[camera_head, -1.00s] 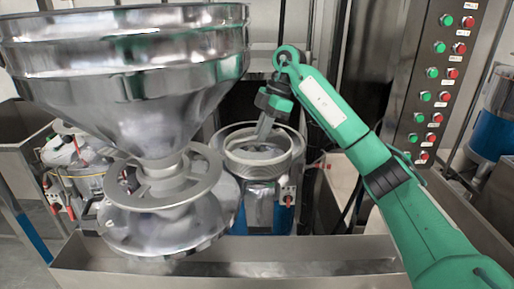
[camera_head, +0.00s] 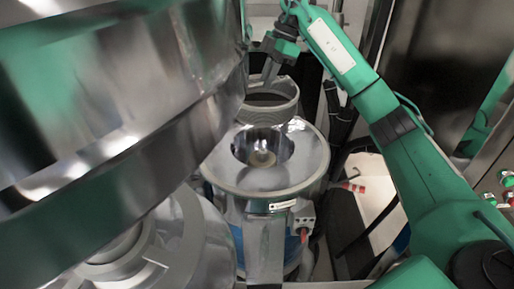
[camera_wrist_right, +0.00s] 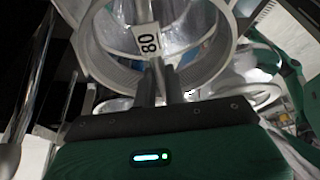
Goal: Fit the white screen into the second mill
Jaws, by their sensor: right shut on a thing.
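My right gripper (camera_head: 271,72) is shut on the rim of the white screen (camera_head: 272,108), a pale ring, in the head view. The screen is held above the far side of a mill (camera_head: 313,165) with a wide metal rim and an open round bowl. It looks apart from the bowl, though the gap is hard to judge. In the right wrist view, the fingers (camera_wrist_right: 158,85) pinch the screen (camera_wrist_right: 105,62) by its wall, beside a label reading 80. My left gripper is not in view.
A big shiny hopper (camera_head: 110,100) fills the left of the head view, with a grey ringed base (camera_head: 185,235) below it. A small box with a red part (camera_head: 302,216) sits on the mill's side. A control panel stands at the right edge.

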